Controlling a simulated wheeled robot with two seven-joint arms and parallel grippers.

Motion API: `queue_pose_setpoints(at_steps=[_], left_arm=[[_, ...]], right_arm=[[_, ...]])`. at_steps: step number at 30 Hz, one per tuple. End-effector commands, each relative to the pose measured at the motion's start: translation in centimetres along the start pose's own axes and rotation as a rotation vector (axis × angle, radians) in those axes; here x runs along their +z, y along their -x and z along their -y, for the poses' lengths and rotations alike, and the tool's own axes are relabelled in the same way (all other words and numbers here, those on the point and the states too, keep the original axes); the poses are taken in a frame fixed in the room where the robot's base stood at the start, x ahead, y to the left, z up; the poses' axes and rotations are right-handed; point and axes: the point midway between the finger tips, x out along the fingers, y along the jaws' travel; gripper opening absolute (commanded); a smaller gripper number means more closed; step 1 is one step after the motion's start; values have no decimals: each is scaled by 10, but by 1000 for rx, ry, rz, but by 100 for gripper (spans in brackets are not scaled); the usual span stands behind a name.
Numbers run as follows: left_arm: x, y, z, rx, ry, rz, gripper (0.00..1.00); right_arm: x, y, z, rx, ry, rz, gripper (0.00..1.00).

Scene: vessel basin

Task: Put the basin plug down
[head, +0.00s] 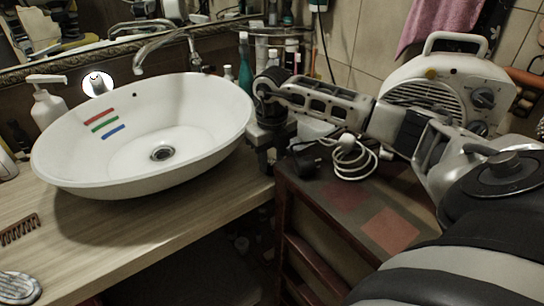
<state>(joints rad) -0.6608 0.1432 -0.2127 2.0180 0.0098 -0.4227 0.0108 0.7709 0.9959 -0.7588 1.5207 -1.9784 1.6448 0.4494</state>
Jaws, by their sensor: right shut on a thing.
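The white oval basin (215,115) stands on a wooden counter (60,240), with red, green and blue marks on its inner wall. Its drain (162,153) shows as a metal ring with a dark centre. My right arm comes in from the right, and my right gripper (267,163) points down just beyond the basin's right rim, by the counter's right end. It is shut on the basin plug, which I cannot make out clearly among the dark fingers. My left gripper is not in view.
A curved tap (165,42) rises behind the basin. A soap dispenser (47,100) stands at its left; a comb (18,230) and an oval brush (18,288) lie at front left. A heater (450,85) and white cable (352,160) are on the right cabinet. The front counter is mostly clear.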

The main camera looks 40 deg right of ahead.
Motion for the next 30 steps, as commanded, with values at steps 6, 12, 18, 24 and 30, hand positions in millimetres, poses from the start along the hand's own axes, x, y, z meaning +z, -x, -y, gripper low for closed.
queue_pose_setpoints(at_steps=[6,12,18,24,30], left_arm=[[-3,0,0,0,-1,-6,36],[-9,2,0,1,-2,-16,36],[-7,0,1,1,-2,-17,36],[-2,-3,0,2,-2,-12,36],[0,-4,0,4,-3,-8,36]], right_arm=[[0,-1,0,0,0,0,58],[0,0,0,0,0,0,58],[1,20,0,1,0,5,58],[2,64,0,1,-1,8,58],[1,102,0,1,0,5,58]])
